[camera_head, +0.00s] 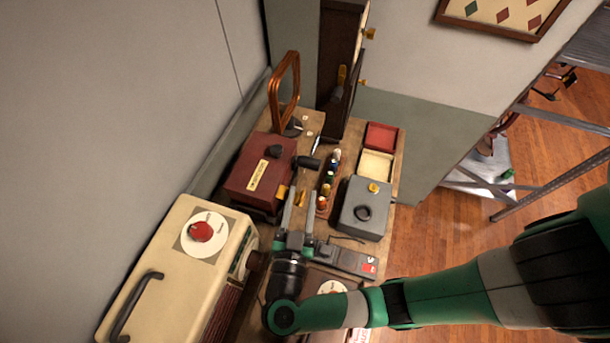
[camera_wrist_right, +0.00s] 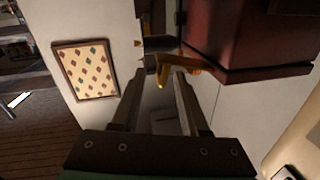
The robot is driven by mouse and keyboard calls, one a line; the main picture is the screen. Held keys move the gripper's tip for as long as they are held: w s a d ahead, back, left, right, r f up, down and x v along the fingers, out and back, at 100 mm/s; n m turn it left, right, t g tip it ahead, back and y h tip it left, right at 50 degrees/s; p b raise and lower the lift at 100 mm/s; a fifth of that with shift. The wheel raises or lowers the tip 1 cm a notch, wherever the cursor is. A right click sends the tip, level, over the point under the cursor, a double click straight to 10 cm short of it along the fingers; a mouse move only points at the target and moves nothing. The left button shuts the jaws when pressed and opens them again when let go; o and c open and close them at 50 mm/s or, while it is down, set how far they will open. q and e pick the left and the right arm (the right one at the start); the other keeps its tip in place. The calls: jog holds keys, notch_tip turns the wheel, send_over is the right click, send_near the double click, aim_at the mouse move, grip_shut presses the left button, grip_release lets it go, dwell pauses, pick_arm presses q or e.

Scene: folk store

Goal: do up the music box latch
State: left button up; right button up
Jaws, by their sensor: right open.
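The music box seems to be the dark red box (camera_head: 252,184) with a cream label, at the middle of the bench. A dark crank sticks out of its side. A gold latch (camera_head: 283,192) sits on its right side. In the right wrist view the box (camera_wrist_right: 245,35) is at the upper right, and the gold latch (camera_wrist_right: 168,66) projects from it near my fingertips. My right gripper (camera_head: 298,203) is open and empty beside the box, its fingers pointing along the latch side. Its fingers also show in the wrist view (camera_wrist_right: 157,82). Contact with the latch cannot be told. My left gripper is not in view.
A row of small bottles (camera_head: 328,180) and a grey box (camera_head: 364,208) stand right of the gripper. A cream machine (camera_head: 170,285) with a red knob stands at front left.

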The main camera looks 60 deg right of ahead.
aim_at(303, 191)
jog(key=x, duration=0.5)
jog(key=shift+w+d, duration=0.1)
jog(key=shift+d, duration=0.1)
grip_shut()
